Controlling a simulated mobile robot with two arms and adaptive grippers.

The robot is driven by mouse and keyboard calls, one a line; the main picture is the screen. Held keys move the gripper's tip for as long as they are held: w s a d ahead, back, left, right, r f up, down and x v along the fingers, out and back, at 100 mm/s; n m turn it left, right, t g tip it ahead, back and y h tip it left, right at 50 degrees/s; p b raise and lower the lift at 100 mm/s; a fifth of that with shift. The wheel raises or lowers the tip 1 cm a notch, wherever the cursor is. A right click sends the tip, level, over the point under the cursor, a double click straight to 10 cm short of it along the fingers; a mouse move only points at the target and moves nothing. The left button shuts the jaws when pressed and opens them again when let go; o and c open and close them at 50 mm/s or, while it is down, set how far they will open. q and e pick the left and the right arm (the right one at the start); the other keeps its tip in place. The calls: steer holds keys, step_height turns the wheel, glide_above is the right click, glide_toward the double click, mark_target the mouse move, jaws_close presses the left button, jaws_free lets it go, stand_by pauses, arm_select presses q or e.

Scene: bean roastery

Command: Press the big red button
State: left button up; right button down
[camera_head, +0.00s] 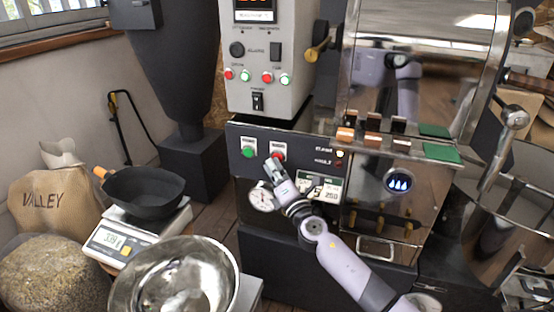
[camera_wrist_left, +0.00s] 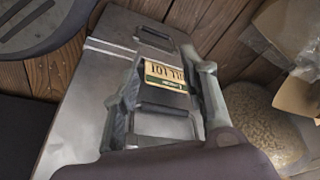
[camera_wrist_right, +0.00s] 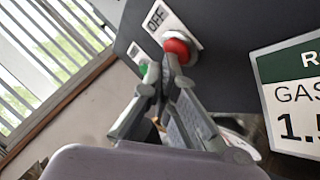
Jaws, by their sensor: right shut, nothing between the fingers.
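The big red button (camera_head: 278,152) is on the black front panel of the roaster, right of a green button (camera_head: 249,152). In the right wrist view the red button (camera_wrist_right: 180,48) is a round mushroom head beside an OFF label. My right gripper (camera_head: 268,165) is shut and empty, just below and left of the red button. In the right wrist view its fingertips (camera_wrist_right: 168,50) overlap the button's edge; I cannot tell whether they touch it. My left gripper (camera_wrist_left: 163,100) shows only in the left wrist view, its fingers apart above a grey box with a LOT label.
Smaller red and green buttons (camera_head: 267,77) sit on the pale control box above. A round gauge (camera_head: 262,197) is below the panel buttons. A steel bowl (camera_head: 172,280), a scale (camera_head: 112,240) with a black pan (camera_head: 145,195), and a sack (camera_head: 45,205) stand at left.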

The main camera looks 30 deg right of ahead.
arm_select(q)
steer(key=shift+s+r, duration=0.2)
steer(key=shift+r, duration=0.05)
arm_select(e)
steer(key=shift+w+d, duration=0.1)
steer(key=shift+d, duration=0.05)
stand_by(0.4)
arm_select(q)
steer(key=shift+x, duration=0.8)
arm_select(e)
steer(key=shift+s+a, duration=0.55)
steer(key=shift+a, duration=0.1)
arm_select(q)
steer(key=shift+s+a+f+p, duration=0.1)
steer(key=shift+s+f+p, duration=0.15)
steer(key=shift+f, duration=0.35)
steer(key=shift+s+f+p, duration=0.2)
steer(key=shift+f, duration=0.4)
steer(key=shift+s+f+p, duration=0.2)
steer(key=shift+f+p, duration=0.05)
steer(key=shift+f, duration=0.3)
arm_select(e)
steer(key=shift+s+a, duration=1.7)
steer(key=shift+a, duration=0.2)
